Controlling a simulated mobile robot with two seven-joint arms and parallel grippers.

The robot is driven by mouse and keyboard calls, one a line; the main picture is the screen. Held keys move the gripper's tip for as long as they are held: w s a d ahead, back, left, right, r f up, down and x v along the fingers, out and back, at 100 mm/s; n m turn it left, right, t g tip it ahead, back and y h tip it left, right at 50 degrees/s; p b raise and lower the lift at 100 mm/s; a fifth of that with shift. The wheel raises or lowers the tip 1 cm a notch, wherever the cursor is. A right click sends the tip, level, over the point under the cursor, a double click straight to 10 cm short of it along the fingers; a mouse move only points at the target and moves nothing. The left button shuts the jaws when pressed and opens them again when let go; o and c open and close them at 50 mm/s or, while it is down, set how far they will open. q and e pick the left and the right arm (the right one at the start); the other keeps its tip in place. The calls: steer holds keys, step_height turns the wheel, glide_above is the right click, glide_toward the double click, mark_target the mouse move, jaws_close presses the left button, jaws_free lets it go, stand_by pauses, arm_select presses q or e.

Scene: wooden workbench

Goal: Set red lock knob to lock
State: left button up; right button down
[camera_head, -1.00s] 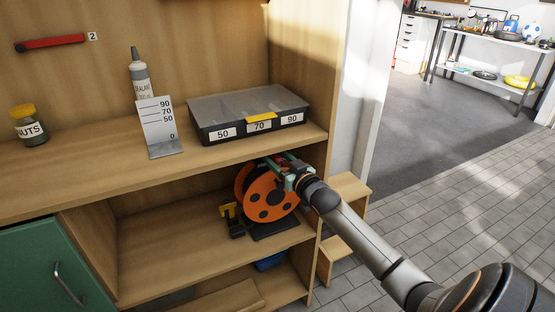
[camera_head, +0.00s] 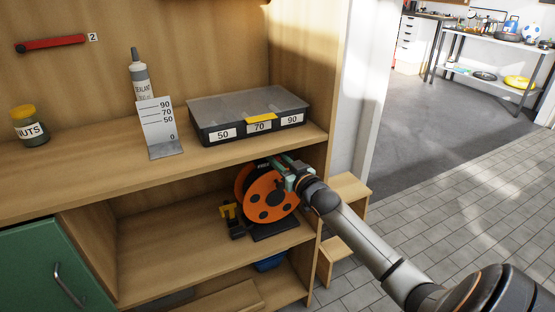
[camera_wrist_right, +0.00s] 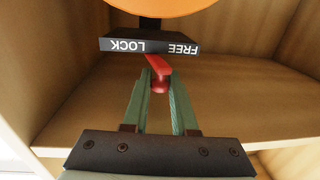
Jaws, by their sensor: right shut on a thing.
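The red lock knob (camera_wrist_right: 158,72) is a small lever in the right wrist view. Its far end leans a little left, toward the word LOCK, under a black label plate (camera_wrist_right: 150,43) reading LOCK and FREE upside down. My right gripper (camera_wrist_right: 160,88) is shut on the knob's near end, one green finger on each side. In the head view my right gripper (camera_head: 284,168) is at the top of an orange reel (camera_head: 270,197) on the middle shelf, and it hides the knob. My left gripper is not in view.
The reel stands inside a wooden shelf bay, with the bench top (camera_head: 75,178) above and a side panel (camera_head: 320,195) close on the right. The shelf farther left is clear.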

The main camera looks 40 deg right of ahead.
steer(key=shift+d+r+n+y, duration=0.1)
steer(key=shift+d+n+y, duration=0.1)
steer(key=shift+n+y, duration=0.5)
steer(key=shift+s+d+n+y+b, duration=0.15)
steer(key=shift+n+y, duration=0.1)
steer(key=shift+y, duration=0.35)
steer(key=shift+w+d+n+y+b, duration=0.15)
steer(key=shift+n+y, duration=0.1)
steer(key=shift+y, duration=0.35)
steer(key=shift+s, duration=0.15)
steer(key=c, duration=0.7)
jaws_free()
steer(key=shift+s, duration=0.15)
